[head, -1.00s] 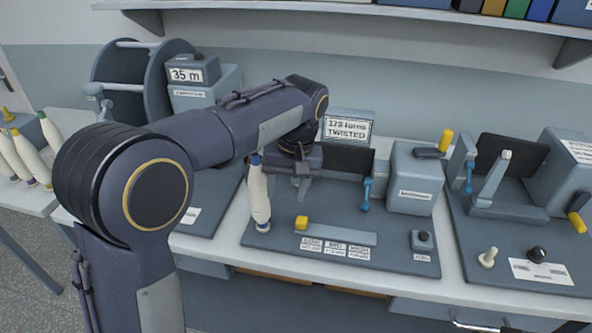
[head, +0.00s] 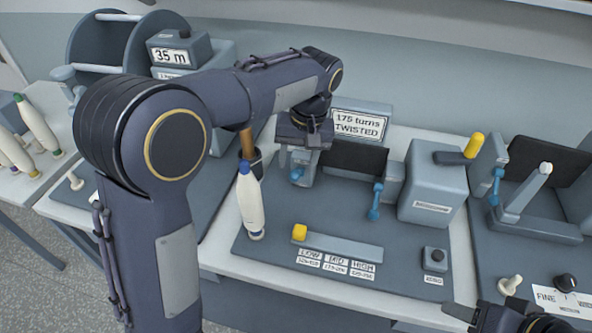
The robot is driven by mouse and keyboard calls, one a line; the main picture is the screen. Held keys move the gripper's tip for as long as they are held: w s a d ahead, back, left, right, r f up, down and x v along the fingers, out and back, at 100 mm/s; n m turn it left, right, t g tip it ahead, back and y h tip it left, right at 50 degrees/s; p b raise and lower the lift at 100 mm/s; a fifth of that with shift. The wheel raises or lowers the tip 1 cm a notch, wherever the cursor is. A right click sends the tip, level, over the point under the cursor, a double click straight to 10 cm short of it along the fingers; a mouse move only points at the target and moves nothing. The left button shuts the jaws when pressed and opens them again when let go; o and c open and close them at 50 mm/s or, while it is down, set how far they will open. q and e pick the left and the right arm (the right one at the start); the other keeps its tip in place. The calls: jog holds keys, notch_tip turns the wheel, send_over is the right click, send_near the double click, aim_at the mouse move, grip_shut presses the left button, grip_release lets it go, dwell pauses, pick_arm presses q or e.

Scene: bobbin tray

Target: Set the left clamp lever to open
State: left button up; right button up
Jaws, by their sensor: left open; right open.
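The left clamp with its blue lever (head: 297,174) stands at the left end of the black panel (head: 352,159) on the middle machine. Only its lower part shows, below my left gripper. My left gripper (head: 299,152) is open and points down just above and in front of this clamp. Whether its fingers touch the lever cannot be told. The matching right clamp lever (head: 375,201) is blue and hangs down at the panel's right end. My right gripper (head: 512,317) is open, partly cut off at the bottom right edge, far from the clamps.
A white bobbin (head: 250,205) with a blue tip stands left of the clamps. A sign (head: 360,124) reads "175 turns TWISTED".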

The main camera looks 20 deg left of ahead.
aim_at(295, 171)
pick_arm(q)
jog(key=f, duration=0.4)
jog(key=a+f, duration=0.1)
jog(key=shift+f, duration=0.4)
jog(key=shift+s, duration=0.1)
grip_shut()
